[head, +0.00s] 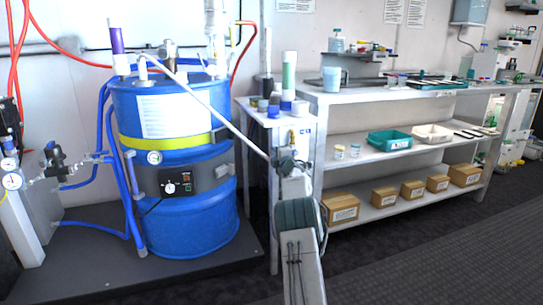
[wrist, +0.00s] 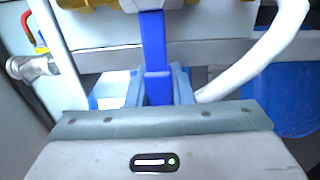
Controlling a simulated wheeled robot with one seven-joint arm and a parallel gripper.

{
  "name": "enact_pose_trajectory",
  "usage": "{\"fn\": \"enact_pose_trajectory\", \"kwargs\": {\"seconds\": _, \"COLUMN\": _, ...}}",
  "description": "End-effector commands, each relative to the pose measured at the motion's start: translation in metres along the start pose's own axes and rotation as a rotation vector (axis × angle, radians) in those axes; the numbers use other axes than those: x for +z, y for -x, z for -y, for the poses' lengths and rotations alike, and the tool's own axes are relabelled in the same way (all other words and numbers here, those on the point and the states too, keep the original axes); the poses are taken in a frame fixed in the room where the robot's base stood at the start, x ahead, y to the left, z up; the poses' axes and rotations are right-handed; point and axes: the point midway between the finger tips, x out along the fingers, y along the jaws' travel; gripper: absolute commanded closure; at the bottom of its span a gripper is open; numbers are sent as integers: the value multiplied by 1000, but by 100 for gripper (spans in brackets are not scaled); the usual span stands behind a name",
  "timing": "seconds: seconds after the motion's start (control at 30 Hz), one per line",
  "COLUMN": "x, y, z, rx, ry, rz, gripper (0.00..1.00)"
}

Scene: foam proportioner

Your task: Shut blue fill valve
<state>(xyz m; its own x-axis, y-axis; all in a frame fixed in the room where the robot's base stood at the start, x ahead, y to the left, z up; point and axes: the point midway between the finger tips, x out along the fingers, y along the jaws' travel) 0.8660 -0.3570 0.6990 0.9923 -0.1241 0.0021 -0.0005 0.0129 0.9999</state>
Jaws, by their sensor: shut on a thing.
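The blue fill valve's handle (wrist: 154,45) shows in the wrist view as a flat blue bar, running upright down the middle of the picture. My gripper (wrist: 157,88) is shut on the lower part of this handle, with one finger on each side. A yellow brass-like body (wrist: 90,5) sits at the top edge, mostly cut off. In the head view my gripper (head: 288,158) is at the front left end of the bench, right of the blue drum. There the handle is too small or hidden by my arm to make out.
A white hose (wrist: 262,52) curves close on the right in the wrist view. A metal fitting (wrist: 32,67) is at the left. In the head view the blue drum (head: 200,220) stands left of my arm, and the bench (head: 345,97) holds bottles and boxes.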

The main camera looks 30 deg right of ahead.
Motion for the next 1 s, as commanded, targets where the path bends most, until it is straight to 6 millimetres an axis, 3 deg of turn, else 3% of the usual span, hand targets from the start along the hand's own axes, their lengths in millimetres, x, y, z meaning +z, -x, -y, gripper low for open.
{"fn": "enact_pose_trajectory", "kwargs": {"seconds": 0.27, "x": 1, "y": 0, "z": 3, "rx": -6, "ry": 5, "rz": 2, "gripper": 100}}
{"fn": "enact_pose_trajectory", "kwargs": {"seconds": 0.3, "x": 1, "y": 0, "z": 3, "rx": -6, "ry": 5, "rz": 2, "gripper": 72}}
{"fn": "enact_pose_trajectory", "kwargs": {"seconds": 0.37, "x": 1, "y": 0, "z": 3, "rx": -6, "ry": 5, "rz": 2, "gripper": 58}}
{"fn": "enact_pose_trajectory", "kwargs": {"seconds": 0.77, "x": -1, "y": 3, "z": 0, "rx": -3, "ry": 3, "rz": -1, "gripper": 58}}
{"fn": "enact_pose_trajectory", "kwargs": {"seconds": 1.0, "x": 0, "y": 22, "z": 0, "rx": -4, "ry": 2, "rz": 0, "gripper": 58}}
